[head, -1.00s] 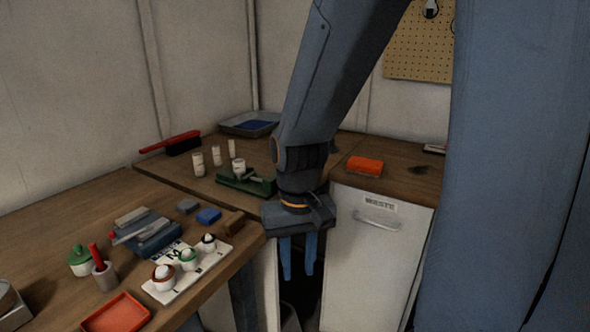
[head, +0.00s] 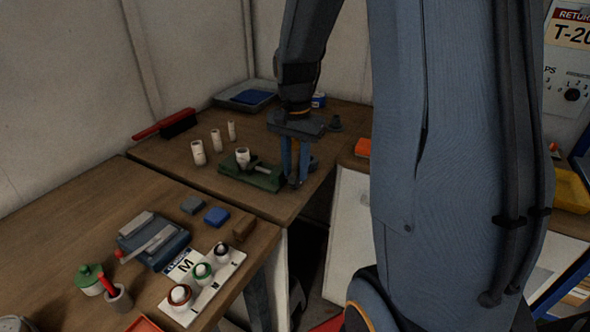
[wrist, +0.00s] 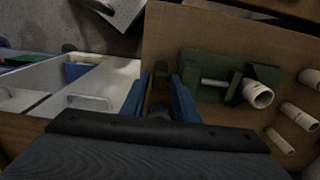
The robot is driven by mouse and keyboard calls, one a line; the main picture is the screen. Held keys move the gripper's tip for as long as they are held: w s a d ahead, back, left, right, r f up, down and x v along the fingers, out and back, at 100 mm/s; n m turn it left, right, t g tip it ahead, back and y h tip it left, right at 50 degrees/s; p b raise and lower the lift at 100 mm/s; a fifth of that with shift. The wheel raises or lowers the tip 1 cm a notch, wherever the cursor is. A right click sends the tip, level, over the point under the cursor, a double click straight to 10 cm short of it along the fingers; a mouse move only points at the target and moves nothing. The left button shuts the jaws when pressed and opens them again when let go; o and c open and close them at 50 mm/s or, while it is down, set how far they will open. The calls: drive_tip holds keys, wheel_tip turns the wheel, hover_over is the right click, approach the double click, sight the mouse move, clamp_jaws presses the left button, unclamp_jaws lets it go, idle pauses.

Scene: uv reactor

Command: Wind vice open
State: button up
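The green vice (head: 248,174) sits on the wooden bench, with a white tube (head: 242,157) standing upright at its jaws. In the wrist view the vice (wrist: 210,93) and the tube (wrist: 258,94) lie to the right of my fingers. My gripper (head: 296,181) points down at the vice's right-hand end in the head view, low over the bench. Its blue fingers are apart. In the wrist view, a small dark part (wrist: 160,71) shows between the fingertips of my gripper (wrist: 162,82). Whether the fingers touch it, I cannot tell.
Several white tubes (head: 198,153) stand left of the vice. A red-handled brush (head: 178,124) and a grey tray (head: 243,98) lie behind. A blue-labelled pot (head: 318,100) stands behind my arm. The bench's front edge is close to the gripper.

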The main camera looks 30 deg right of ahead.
drive_tip(key=shift+f, duration=0.95)
drive_tip(key=shift+c, duration=0.4)
clamp_jaws()
drive_tip(key=shift+a+t+h, duration=0.1)
drive_tip(key=shift+t+h, duration=0.3)
drive_tip(key=shift+h, duration=0.2)
drive_tip(key=shift+o, duration=0.4)
unclamp_jaws()
drive_tip(key=shift+r, duration=0.1)
